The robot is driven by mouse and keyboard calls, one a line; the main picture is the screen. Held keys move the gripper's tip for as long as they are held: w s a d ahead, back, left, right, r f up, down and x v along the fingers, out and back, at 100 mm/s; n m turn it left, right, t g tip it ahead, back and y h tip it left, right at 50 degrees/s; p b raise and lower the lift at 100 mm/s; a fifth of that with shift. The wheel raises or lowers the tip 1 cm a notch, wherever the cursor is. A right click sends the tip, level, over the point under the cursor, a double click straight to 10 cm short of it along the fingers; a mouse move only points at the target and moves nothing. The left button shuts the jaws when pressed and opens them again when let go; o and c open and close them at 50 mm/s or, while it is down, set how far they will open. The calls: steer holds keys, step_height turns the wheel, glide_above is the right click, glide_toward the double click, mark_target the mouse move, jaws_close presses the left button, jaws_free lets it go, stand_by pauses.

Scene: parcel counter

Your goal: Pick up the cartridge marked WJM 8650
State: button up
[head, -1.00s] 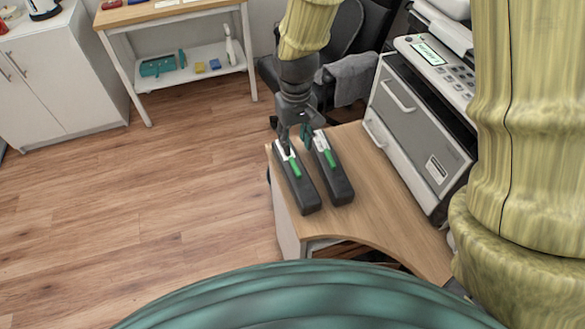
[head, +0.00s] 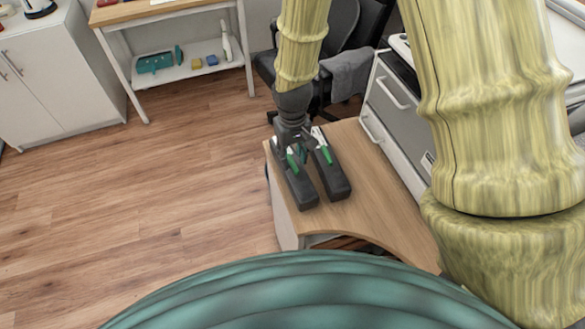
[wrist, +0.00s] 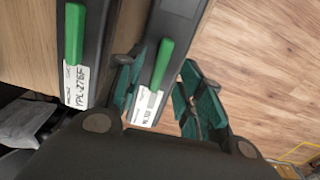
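Two long dark cartridges with green strips and white labels lie side by side on the wooden counter (head: 380,190). The left cartridge (head: 301,190) in the head view is under my gripper (head: 292,151); it shows in the wrist view (wrist: 178,25) with its green strip between my fingers. Its label (wrist: 147,108) there is partly hidden and I cannot read it surely. My gripper's teal fingers (wrist: 160,98) are apart in the wrist view.
A grey and white machine (head: 391,100) stands at the counter's right, partly behind my arm. A dark chair (head: 343,45) with a grey cloth is behind the counter. Wooden floor (head: 180,190) lies open to the left. A shelf table (head: 195,65) is at the back.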

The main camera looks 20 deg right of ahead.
steer(key=shift+f, duration=0.65)
jaws_close()
